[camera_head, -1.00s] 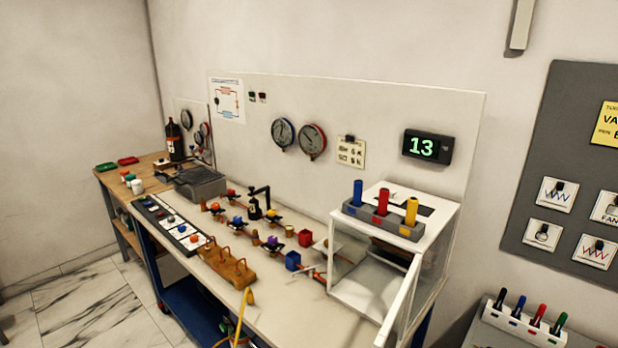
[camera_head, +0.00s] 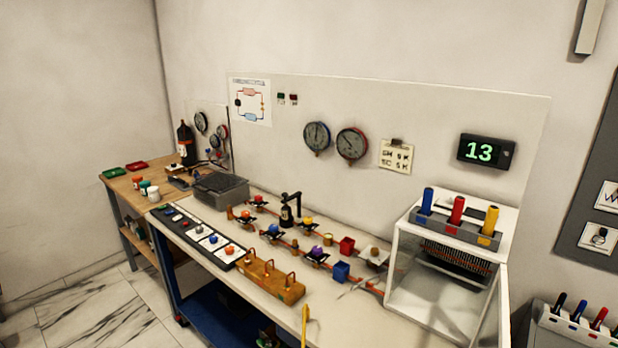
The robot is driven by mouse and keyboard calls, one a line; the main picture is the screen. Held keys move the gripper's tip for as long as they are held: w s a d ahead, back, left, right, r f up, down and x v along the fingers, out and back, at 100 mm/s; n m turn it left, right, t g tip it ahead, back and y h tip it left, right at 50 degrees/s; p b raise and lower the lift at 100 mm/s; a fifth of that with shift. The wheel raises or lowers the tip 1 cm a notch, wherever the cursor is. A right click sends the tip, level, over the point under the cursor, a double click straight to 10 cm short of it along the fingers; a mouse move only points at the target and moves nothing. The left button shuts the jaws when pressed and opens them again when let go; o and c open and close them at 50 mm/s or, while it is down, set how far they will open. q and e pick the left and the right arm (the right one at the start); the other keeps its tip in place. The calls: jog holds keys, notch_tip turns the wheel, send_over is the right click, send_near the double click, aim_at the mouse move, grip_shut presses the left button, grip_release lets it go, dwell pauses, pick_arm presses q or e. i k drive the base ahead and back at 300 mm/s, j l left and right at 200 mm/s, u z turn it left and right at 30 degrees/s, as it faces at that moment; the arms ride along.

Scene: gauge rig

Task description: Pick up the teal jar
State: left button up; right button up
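The teal jar (camera_head: 144,186) is small and stands on the wooden bench at the left. It sits in a short row between a jar with an orange-red top (camera_head: 137,181) and a white jar (camera_head: 153,194). The jars are close together and small in view, so I cannot tell whether they touch. Neither of my grippers shows in the head view.
The wooden bench (camera_head: 125,182) also holds a green tray (camera_head: 114,173), a red tray (camera_head: 136,167) and a black bottle (camera_head: 186,145). The long pale workbench (camera_head: 215,264) beside it carries a switch strip, a piping rig and a clear box (camera_head: 440,285). Marble floor (camera_head: 95,315) lies open at lower left.

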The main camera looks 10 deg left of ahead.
aim_at(145, 184)
jog(key=i+j, duration=0.15)
jog(key=j, duration=0.4)
jog(key=i+j, duration=0.1)
jog(key=j, duration=0.4)
jog(key=i+j+z, duration=0.1)
jog(key=j, duration=0.45)
jog(key=i+j, duration=0.15)
jog(key=j, duration=0.35)
jog(key=i+j, duration=0.2)
jog(key=j, duration=0.45)
jog(key=i+j+z, duration=0.1)
jog(key=j, duration=0.55)
jog(key=i+j, duration=0.25)
jog(key=j, duration=0.4)
jog(key=i+j+z, duration=0.1)
jog(key=j, duration=0.55)
jog(key=i+j, duration=0.2)
jog(key=j, duration=0.45)
jog(key=i+j+z, duration=0.1)
jog(key=j, duration=0.6)
jog(key=i+j, duration=0.2)
jog(key=j, duration=0.45)
jog(key=i+j+z, duration=0.1)
jog(key=j, duration=0.6)
